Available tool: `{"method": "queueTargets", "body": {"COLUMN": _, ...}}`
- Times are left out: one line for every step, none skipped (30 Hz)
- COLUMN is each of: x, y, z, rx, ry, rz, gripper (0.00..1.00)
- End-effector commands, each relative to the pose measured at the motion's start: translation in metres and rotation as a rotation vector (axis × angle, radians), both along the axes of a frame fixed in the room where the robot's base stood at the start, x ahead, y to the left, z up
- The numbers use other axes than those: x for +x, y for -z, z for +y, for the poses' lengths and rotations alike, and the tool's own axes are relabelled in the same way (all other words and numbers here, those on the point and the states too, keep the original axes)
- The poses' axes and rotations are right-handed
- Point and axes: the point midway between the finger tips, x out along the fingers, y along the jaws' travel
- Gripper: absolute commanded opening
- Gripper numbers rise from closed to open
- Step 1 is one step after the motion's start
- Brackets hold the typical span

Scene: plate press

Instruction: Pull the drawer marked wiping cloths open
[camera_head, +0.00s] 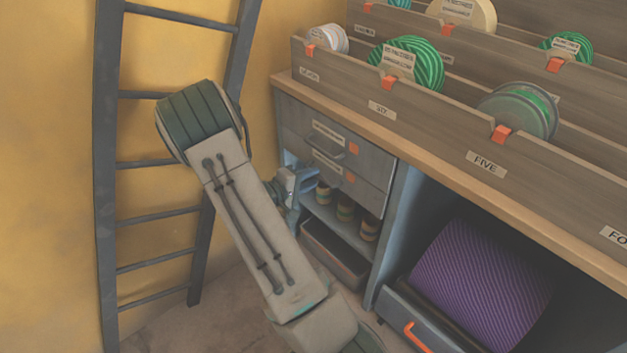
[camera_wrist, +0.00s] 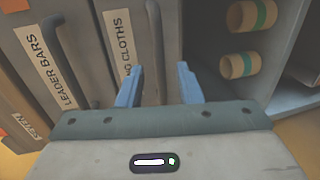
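The drawer marked wiping cloths is the lower of two grey drawers in the bench; its front (camera_head: 372,197) looks flush with the one above. In the wrist view the picture is turned, and its label (camera_wrist: 122,50) reads "...NG CLOTHS", the start hidden behind a finger. Its dark upright-looking bar handle (camera_wrist: 155,45) runs down between my fingers. My gripper (camera_wrist: 159,82) is open, with one blue finger on each side of the handle's line. I cannot tell whether they touch it. In the head view my gripper (camera_head: 312,180) is at the lower drawer, partly covering it.
The leader bars drawer (camera_wrist: 60,65) with its own handle is right beside, above in the head view (camera_head: 300,122). Below are a shelf with striped rolls (camera_head: 345,208) and a bin (camera_head: 335,255). A ladder (camera_head: 106,180) stands left. A purple roll (camera_head: 480,285) lies right.

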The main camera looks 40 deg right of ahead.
Motion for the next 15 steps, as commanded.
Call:
{"method": "queueTargets", "body": {"x": -0.0001, "y": 0.0024, "z": -0.0061, "rx": 0.001, "ry": 0.003, "rz": 0.0, "gripper": 0.33}}
{"method": "queueTargets", "body": {"x": 0.0001, "y": 0.0028, "z": -0.0085, "rx": 0.001, "ry": 0.002, "rz": 0.0, "gripper": 0.33}}
{"method": "queueTargets", "body": {"x": 0.0004, "y": 0.0032, "z": -0.0111, "rx": 0.001, "ry": 0.001, "rz": 0.0, "gripper": 0.33}}
{"method": "queueTargets", "body": {"x": 0.0006, "y": 0.0034, "z": -0.0125, "rx": 0.001, "ry": 0.001, "rz": 0.0, "gripper": 0.33}}
{"method": "queueTargets", "body": {"x": 0.0008, "y": 0.0035, "z": -0.0137, "rx": 0.001, "ry": 0.0, "rz": 0.001, "gripper": 0.33}}
{"method": "queueTargets", "body": {"x": 0.0009, "y": 0.0036, "z": -0.0148, "rx": 0.001, "ry": 0.0, "rz": 0.001, "gripper": 0.33}}
{"method": "queueTargets", "body": {"x": 0.0009, "y": 0.0036, "z": -0.0153, "rx": 0.001, "ry": 0.0, "rz": 0.001, "gripper": 0.33}}
{"method": "queueTargets", "body": {"x": 0.0009, "y": 0.0036, "z": -0.0156, "rx": 0.001, "ry": 0.0, "rz": 0.001, "gripper": 0.33}}
{"method": "queueTargets", "body": {"x": 0.0009, "y": 0.0035, "z": -0.0159, "rx": 0.001, "ry": 0.0, "rz": 0.001, "gripper": 0.33}}
{"method": "queueTargets", "body": {"x": 0.001, "y": 0.0035, "z": -0.0158, "rx": 0.001, "ry": 0.0, "rz": 0.001, "gripper": 0.33}}
{"method": "queueTargets", "body": {"x": 0.001, "y": 0.0034, "z": -0.0158, "rx": 0.001, "ry": 0.0, "rz": 0.001, "gripper": 0.33}}
{"method": "queueTargets", "body": {"x": 0.001, "y": 0.0034, "z": -0.0157, "rx": 0.001, "ry": 0.0, "rz": 0.001, "gripper": 0.33}}
{"method": "queueTargets", "body": {"x": 0.001, "y": 0.0034, "z": -0.0157, "rx": 0.001, "ry": 0.0, "rz": 0.001, "gripper": 0.33}}
{"method": "queueTargets", "body": {"x": 0.001, "y": 0.0034, "z": -0.0157, "rx": 0.001, "ry": 0.0, "rz": 0.001, "gripper": 0.33}}
{"method": "queueTargets", "body": {"x": 0.0009, "y": 0.0034, "z": -0.0157, "rx": 0.001, "ry": 0.0, "rz": 0.001, "gripper": 0.24}}
